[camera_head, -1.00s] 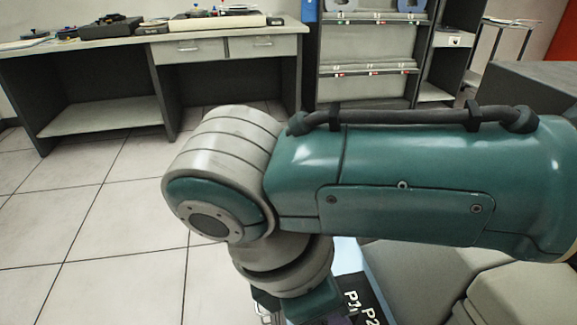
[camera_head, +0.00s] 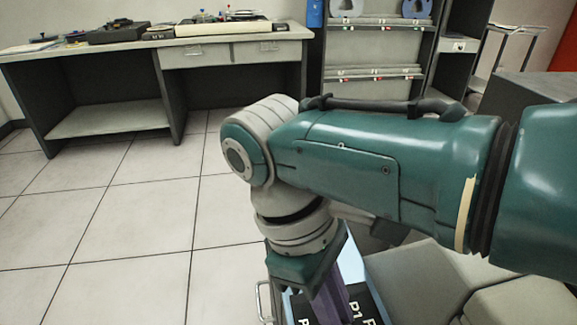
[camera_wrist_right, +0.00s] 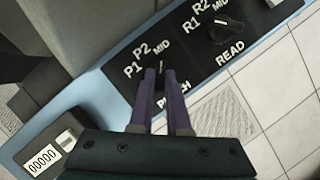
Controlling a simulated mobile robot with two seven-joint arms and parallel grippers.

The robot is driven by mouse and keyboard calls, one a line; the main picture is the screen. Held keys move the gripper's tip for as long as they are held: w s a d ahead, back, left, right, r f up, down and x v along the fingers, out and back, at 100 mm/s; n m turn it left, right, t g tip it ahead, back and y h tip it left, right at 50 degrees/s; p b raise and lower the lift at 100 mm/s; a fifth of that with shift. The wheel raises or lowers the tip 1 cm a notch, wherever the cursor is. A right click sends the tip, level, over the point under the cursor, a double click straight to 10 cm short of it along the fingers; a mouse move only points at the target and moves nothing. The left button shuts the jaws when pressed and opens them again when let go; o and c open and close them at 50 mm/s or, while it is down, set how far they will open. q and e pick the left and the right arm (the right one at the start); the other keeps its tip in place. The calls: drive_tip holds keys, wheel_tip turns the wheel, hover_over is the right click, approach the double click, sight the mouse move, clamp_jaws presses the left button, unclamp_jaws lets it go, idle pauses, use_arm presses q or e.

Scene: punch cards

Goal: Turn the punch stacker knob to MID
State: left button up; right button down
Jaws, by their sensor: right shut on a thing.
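The punch stacker knob (camera_wrist_right: 161,68) is on a black panel (camera_wrist_right: 190,78) in the right wrist view, above the word PUNCH, with P1, P2 and MID around it. My right gripper (camera_wrist_right: 161,74) has its purple fingers closed on the knob, hiding most of it. A small white pointer line shows between the fingertips and points up, roughly toward MID. In the head view my right gripper (camera_head: 338,300) reaches down over the labelled panel, and the knob is hidden there. My left gripper is not in view.
A READ knob (camera_wrist_right: 226,30) with R1, R2 and MID labels sits beside the punch knob. A counter reading 00000 (camera_wrist_right: 43,159) is at lower left. In the head view, a desk (camera_head: 165,43) stands across the tiled floor (camera_head: 130,220), which is clear.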

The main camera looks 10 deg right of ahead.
drive_tip(key=shift+m, duration=0.3)
idle(0.4)
drive_tip(key=c, duration=0.9)
unclamp_jaws()
drive_tip(key=p+v, duration=0.1)
drive_tip(key=v, duration=0.9)
drive_tip(key=shift+d, duration=0.15)
